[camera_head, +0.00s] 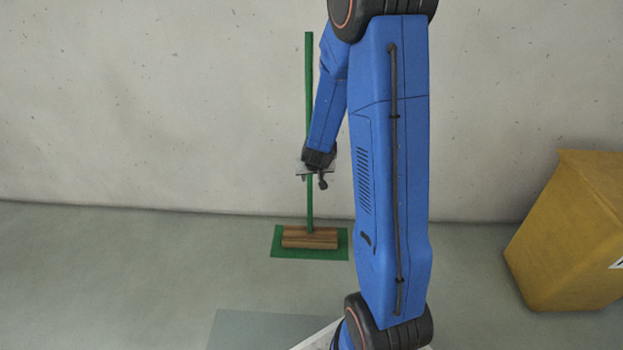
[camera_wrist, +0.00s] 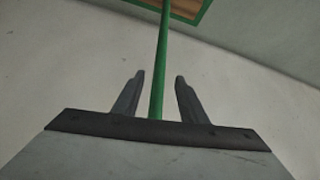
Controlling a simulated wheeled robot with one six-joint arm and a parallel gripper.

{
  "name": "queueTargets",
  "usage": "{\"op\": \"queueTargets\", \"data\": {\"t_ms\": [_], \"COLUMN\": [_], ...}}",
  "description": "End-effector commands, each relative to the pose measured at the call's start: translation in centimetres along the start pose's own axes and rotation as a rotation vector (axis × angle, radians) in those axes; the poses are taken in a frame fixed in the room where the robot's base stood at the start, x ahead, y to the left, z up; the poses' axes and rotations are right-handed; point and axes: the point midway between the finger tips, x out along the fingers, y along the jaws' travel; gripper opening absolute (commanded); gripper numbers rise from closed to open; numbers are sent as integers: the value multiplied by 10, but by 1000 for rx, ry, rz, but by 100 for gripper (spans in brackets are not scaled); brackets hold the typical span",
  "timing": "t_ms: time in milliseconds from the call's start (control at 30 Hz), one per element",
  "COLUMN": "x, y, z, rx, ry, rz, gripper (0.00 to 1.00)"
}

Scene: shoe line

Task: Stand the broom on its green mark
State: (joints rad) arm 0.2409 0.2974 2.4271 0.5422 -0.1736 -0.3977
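The broom has a thin green handle (camera_head: 308,85) and a wooden head (camera_head: 310,238). It stands upright on the green mark (camera_head: 282,249) on the floor close to the wall. The mark shows around the head. My gripper (camera_head: 312,175) is at the lower half of the handle, above the head. In the wrist view, the handle (camera_wrist: 162,60) runs between the two fingers of my gripper (camera_wrist: 159,78), with a gap on each side, so the gripper looks open. Part of the head (camera_wrist: 188,7) and the green edge show at the top of that view.
A yellow bin (camera_head: 565,235) stands at the right by the wall. The pale concrete wall (camera_head: 150,100) is just behind the broom. The floor (camera_head: 120,270) to the left is clear. My blue arm hides the area right of the broom.

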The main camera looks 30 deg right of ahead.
Motion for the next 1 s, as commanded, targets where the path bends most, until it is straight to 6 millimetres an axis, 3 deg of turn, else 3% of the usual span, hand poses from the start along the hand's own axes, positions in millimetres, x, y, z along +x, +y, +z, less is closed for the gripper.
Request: {"op": "queueTargets", "data": {"t_ms": [233, 367, 700, 1000], "x": [-17, -45, -156, -249], "y": [-5, -20, -64, -78], "z": [-2, -6, 4, 37], "rx": [-4, -20, -104, -192], "ry": [1, 1, -27, -65], "rz": [-15, -58, -195, -260], "gripper": [39, 39, 39, 39]}}
